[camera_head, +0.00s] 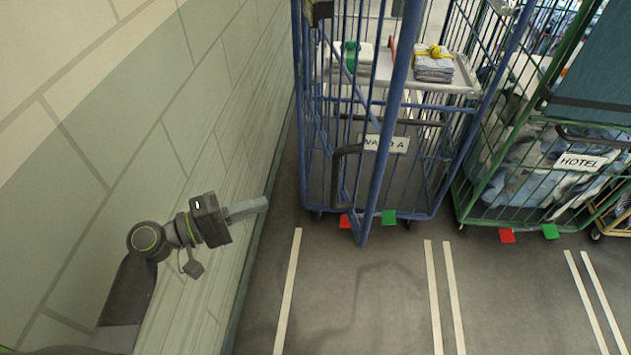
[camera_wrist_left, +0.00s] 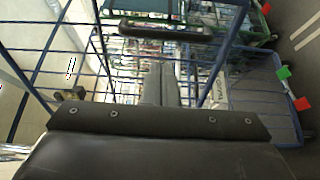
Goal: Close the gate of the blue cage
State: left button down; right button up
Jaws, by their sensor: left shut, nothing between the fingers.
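The blue cage (camera_head: 432,200) stands upright on the floor in the middle of the head view. Its blue barred gate (camera_head: 385,120) stands ajar, its thick edge post leaning out toward me and ending low near the floor. A black handle (camera_head: 338,180) is on the gate side, and a white sign (camera_head: 398,145) shows partly behind the post. My left gripper (camera_head: 262,204) is shut and empty, left of the cage and apart from it in the head view. In the left wrist view its fingers (camera_wrist_left: 161,85) point toward blue bars (camera_wrist_left: 100,65) and a black handle (camera_wrist_left: 165,30). My right gripper is out of view.
A green cage (camera_head: 468,190) with a HOTEL sign (camera_head: 582,162) stands close on the right. A tiled wall (camera_head: 150,130) runs along the left. Red (camera_head: 345,221) and green (camera_head: 389,217) tags sit at the blue cage's foot. The striped floor (camera_head: 370,310) in front is clear.

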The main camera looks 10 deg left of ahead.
pick_arm(q)
jog(key=p+x, duration=0.2)
jog(key=x, duration=1.1)
jog(key=shift+d, duration=0.1)
